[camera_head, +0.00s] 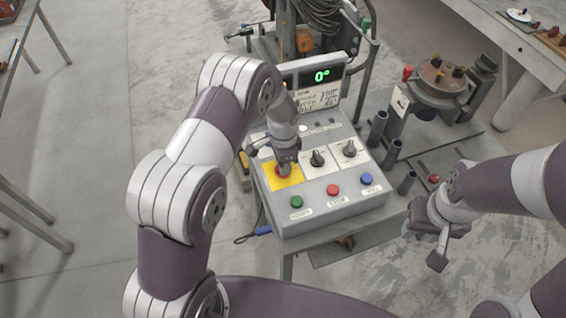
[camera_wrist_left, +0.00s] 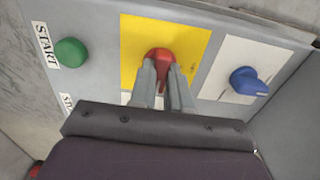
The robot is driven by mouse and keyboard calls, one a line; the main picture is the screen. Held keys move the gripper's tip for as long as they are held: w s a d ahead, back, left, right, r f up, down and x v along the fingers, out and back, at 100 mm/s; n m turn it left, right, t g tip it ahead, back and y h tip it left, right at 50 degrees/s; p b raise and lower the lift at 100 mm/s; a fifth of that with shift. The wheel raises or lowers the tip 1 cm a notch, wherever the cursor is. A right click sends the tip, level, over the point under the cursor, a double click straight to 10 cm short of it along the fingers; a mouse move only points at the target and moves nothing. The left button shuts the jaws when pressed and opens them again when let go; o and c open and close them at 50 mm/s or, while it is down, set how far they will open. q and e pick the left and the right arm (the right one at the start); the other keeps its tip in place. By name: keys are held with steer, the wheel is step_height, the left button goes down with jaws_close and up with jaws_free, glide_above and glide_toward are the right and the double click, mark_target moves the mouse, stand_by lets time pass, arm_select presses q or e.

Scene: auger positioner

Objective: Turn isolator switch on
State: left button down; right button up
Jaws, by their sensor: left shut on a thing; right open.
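The isolator switch, a red knob (camera_wrist_left: 158,57) on a yellow plate (camera_wrist_left: 195,40), is on the grey control box. In the head view the yellow plate (camera_head: 293,183) is at the box's left side and the knob is mostly covered by my gripper. My left gripper (camera_wrist_left: 163,82) is shut on the red knob from above, one finger on each side; it also shows in the head view (camera_head: 285,165). The knob's exact angle is hard to read. My right gripper (camera_head: 427,246) is open and empty, to the right of the box.
The control box (camera_head: 330,213) has two dark rotary knobs on white plates beside the yellow one. Along its front are green (camera_head: 297,202), red (camera_head: 333,190) and blue (camera_head: 367,179) buttons. A display (camera_head: 321,76) behind reads 0°. Dark upright tubes (camera_head: 391,153) stand right of the box.

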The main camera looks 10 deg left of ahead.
arm_select(q)
steer(key=shift+w+r, duration=0.1)
steer(key=c, duration=1.1)
jaws_free()
steer(key=shift+r, duration=0.1)
step_height(320, 180, up, 12)
steer(key=shift+r+b, duration=0.25)
steer(key=shift+b, duration=0.95)
steer(key=s+a+n, duration=0.1)
steer(key=s+n, duration=0.2)
steer(key=s, duration=0.3)
steer(key=s+a+n+t, duration=0.1)
steer(key=s+a+n, duration=0.1)
steer(key=s+n, duration=0.2)
steer(key=s+a+n, duration=0.1)
steer(key=s+n, duration=0.3)
steer(key=s, duration=0.5)
steer(key=shift+s+a, duration=0.15)
steer(key=shift+a, duration=0.1)
